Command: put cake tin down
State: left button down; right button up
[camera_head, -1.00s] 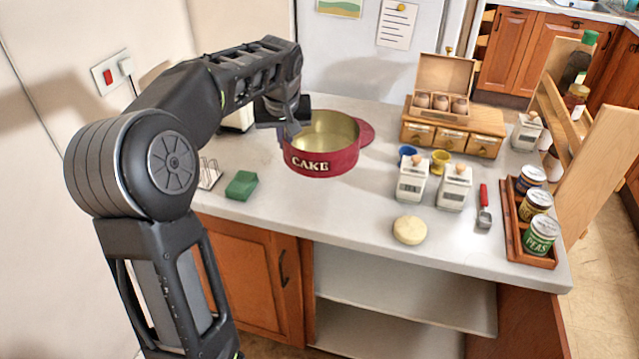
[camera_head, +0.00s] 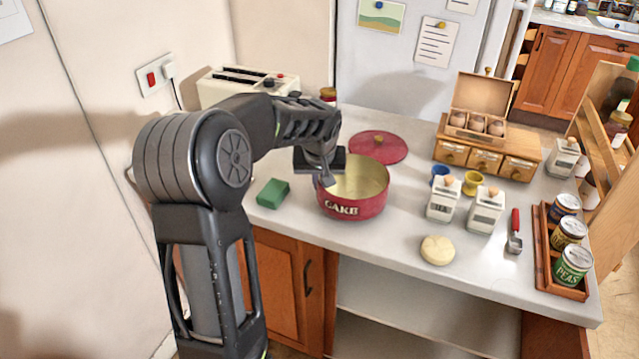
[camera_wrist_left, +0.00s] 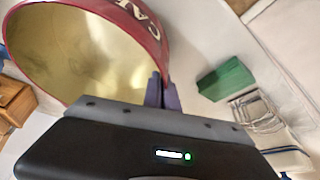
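The red cake tin (camera_head: 368,207), with a cream inside and the word CAKE on its front, is upright and open at the front middle of the counter. It is at or just above the counter top; I cannot tell whether its base touches. My left gripper (camera_head: 326,181) is at the tin's left rim. In the left wrist view its fingers (camera_wrist_left: 163,92) are close together on the wall of the tin (camera_wrist_left: 128,12). The red lid (camera_head: 378,146) lies flat on the counter behind the tin. My right gripper is not in view.
A green sponge (camera_head: 272,193) lies left of the tin. White jars (camera_head: 442,203) and blue and yellow egg cups stand to the right, with a pale round item (camera_head: 437,250) in front. A toaster (camera_head: 245,87) is behind my arm. Bare counter (camera_head: 392,230) lies between tin and jars.

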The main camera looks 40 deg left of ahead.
pick_arm(q)
jog(key=shift+f, duration=0.5)
jog(key=shift+f, duration=0.1)
jog(key=c, duration=2.1)
grip_release()
jog(key=shift+f, duration=0.1)
jog(key=o, duration=0.4)
jog(key=b+v, duration=0.1)
jog(key=v, duration=1.1)
jog(key=shift+r, duration=0.2)
